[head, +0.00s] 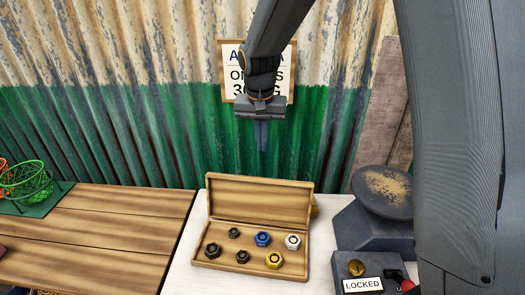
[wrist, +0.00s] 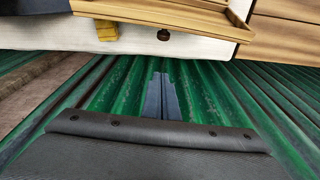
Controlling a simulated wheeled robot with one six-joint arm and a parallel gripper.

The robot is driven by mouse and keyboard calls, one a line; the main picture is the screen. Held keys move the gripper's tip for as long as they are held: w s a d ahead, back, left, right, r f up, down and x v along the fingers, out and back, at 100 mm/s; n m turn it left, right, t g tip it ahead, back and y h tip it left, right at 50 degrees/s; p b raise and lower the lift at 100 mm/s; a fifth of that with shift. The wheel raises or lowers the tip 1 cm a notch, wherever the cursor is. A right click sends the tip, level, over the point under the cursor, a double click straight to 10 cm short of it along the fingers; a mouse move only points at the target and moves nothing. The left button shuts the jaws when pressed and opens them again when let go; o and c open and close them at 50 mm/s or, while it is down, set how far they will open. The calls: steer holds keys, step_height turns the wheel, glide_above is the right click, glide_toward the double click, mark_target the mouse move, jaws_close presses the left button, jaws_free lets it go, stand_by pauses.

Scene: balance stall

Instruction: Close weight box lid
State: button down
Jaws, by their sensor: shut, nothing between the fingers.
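The wooden weight box (head: 233,262) stands on the white table with its lid (head: 260,190) open, raised at the back edge and leaning back. Several hexagonal weights lie inside: dark ones, a blue one (head: 262,239), a white one (head: 293,242) and a gold one (head: 274,260). My gripper (head: 262,148) hangs above and behind the raised lid, in front of the green wall, apart from the box. Its fingers point down, shut and empty. In the wrist view, the fingers (wrist: 162,75) are together and part of the wooden box (wrist: 170,13) shows at the top edge.
A dark scale with a round pan (head: 384,190) and a "LOCKED" label (head: 362,285) stands right of the box. A yellow block (wrist: 107,30) sits behind the lid. A wooden bench (head: 110,215) with a green basket (head: 25,180) is at left. Corrugated wall stands behind.

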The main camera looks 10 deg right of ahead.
step_height(320, 180, down, 8)
steer(key=s+p, duration=0.2)
steer(key=p, duration=0.1)
steer(key=shift+s+a, duration=0.3)
steer(key=shift+s+a+r, duration=0.1)
steer(key=shift+r, duration=0.05)
